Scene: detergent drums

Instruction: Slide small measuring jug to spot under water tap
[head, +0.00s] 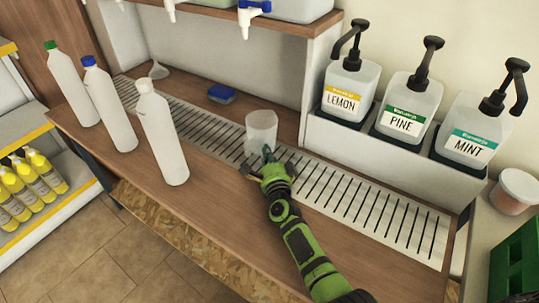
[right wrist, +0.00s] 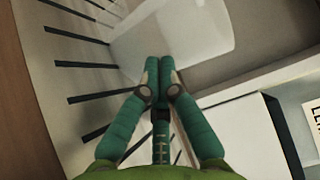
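The small measuring jug (head: 262,128), pale and translucent, stands upright on the slotted drip grate (head: 395,215). My right gripper (head: 267,156) is at the jug's near side, its fingers low against or just short of the wall. In the right wrist view the green fingertips (right wrist: 159,64) are together with nothing between them, and the jug (right wrist: 185,32) is right ahead of them. I cannot tell whether they touch. A white tap with a blue lever (head: 252,11) hangs from the shelf above, up and left of the jug. My left gripper is not in view.
White bottles (head: 162,135) stand at the left. Lemon (head: 348,91), pine and mint pump bottles stand on a ledge at the right. The grate right of the jug is clear.

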